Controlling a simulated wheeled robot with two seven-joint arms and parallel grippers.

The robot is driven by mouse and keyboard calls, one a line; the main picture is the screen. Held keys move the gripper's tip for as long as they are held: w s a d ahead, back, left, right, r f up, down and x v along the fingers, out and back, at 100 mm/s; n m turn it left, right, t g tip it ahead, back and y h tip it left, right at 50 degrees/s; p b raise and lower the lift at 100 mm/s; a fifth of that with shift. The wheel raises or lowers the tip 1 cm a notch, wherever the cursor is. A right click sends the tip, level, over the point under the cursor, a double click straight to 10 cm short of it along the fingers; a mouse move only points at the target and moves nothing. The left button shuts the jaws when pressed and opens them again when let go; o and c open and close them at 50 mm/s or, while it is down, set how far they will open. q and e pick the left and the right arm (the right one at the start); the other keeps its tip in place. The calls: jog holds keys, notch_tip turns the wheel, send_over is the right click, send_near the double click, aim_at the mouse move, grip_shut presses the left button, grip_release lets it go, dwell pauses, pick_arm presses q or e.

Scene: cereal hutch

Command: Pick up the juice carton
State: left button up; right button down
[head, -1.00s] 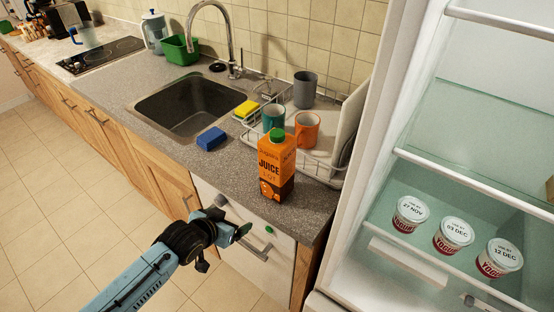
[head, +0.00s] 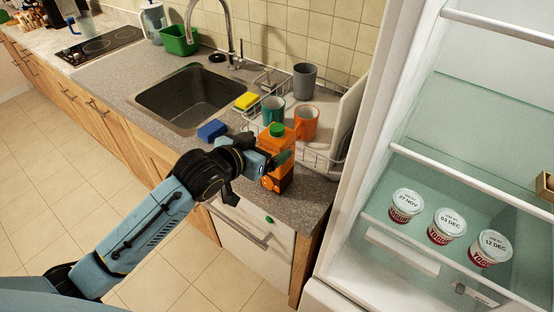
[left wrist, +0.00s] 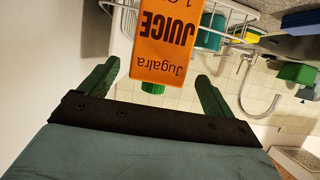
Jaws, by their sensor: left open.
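The orange juice carton (head: 279,150) with a green cap stands upright on the grey counter, near its front edge. My left gripper (head: 279,164) is open at the carton, and its near parts hide some of the carton's front. In the left wrist view the carton (left wrist: 165,42) appears upside down, between the two green fingers of my left gripper (left wrist: 155,82), with a visible gap on each side. I cannot tell whether a finger touches it. My right gripper is not in view.
Behind the carton, a dish rack (head: 318,156) holds a teal mug (head: 272,110), an orange mug (head: 305,122) and a grey cup (head: 304,82). A blue sponge (head: 212,131) lies left by the sink (head: 190,98). The open fridge (head: 395,150) with yogurt cups stands close on the right.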

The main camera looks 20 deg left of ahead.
pick_arm(q)
jog(key=shift+f+x, duration=0.1)
jog(key=shift+x, duration=1.3)
jog(key=shift+f+x, duration=0.15)
jog(key=shift+x, duration=1.25)
jog(key=shift+s+d, duration=0.1)
jog(key=shift+s, duration=0.05)
jog(key=c, duration=1.9)
jog(key=shift+r, duration=0.2)
grip_shut()
